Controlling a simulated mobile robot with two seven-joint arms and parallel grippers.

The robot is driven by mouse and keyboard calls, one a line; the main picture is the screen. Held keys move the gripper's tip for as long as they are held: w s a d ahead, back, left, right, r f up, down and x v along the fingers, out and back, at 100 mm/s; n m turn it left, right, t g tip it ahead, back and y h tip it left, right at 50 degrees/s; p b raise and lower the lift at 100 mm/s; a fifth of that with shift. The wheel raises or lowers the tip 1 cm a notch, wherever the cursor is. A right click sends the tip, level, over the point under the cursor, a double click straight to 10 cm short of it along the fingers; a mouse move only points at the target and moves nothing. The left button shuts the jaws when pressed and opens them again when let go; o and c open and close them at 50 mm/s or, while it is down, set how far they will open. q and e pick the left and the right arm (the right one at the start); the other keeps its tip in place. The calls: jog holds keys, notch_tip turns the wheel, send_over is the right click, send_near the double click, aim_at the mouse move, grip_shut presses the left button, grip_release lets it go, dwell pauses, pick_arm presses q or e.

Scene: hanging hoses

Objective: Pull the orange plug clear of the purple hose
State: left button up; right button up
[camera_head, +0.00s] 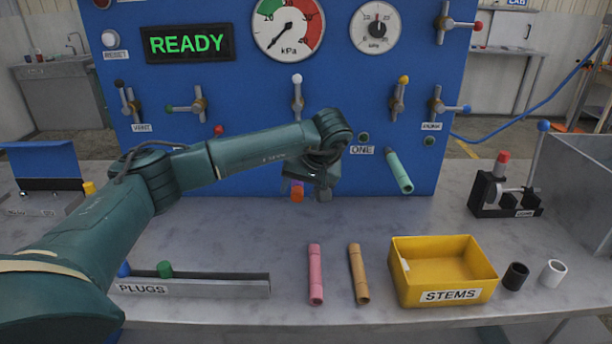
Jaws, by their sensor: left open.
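The orange plug (297,194) shows in the head view at the lower end of the purple hose, in front of the blue panel. Only a small bit of the purple hose (296,183) shows above the plug; my left arm and gripper hide the rest. The plug appears to be still in the hose end. My left gripper (311,192) is open, close beside the plug and pointing down. One finger is just right of the plug; whether it touches it I cannot tell. My right gripper is out of view.
A mint green hose (398,172) hangs from the panel to the right. A pink hose (315,274) and a tan hose (359,273) lie on the bench. The yellow STEMS bin (480,262) stands front right, the PLUGS tray (230,286) front left.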

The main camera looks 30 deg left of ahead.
pick_arm(q)
jog(key=shift+w+a+f, duration=0.1)
jog(key=shift+a+f, duration=0.05)
jog(key=shift+f, duration=0.2)
jog(key=c, duration=1.1)
jog(key=shift+o, duration=0.2)
jog(key=shift+s+d+p, duration=0.35)
jog(key=shift+s+p, duration=0.05)
jog(key=shift+s, duration=0.25)
jog(key=shift+s+d, duration=0.1)
jog(key=shift+s+d+p, duration=0.4)
jog(key=shift+s+d, duration=0.15)
jog(key=shift+s, duration=0.35)
jog(key=shift+s+d+p, duration=0.35)
jog(key=shift+s+d, duration=0.15)
jog(key=shift+s, duration=0.35)
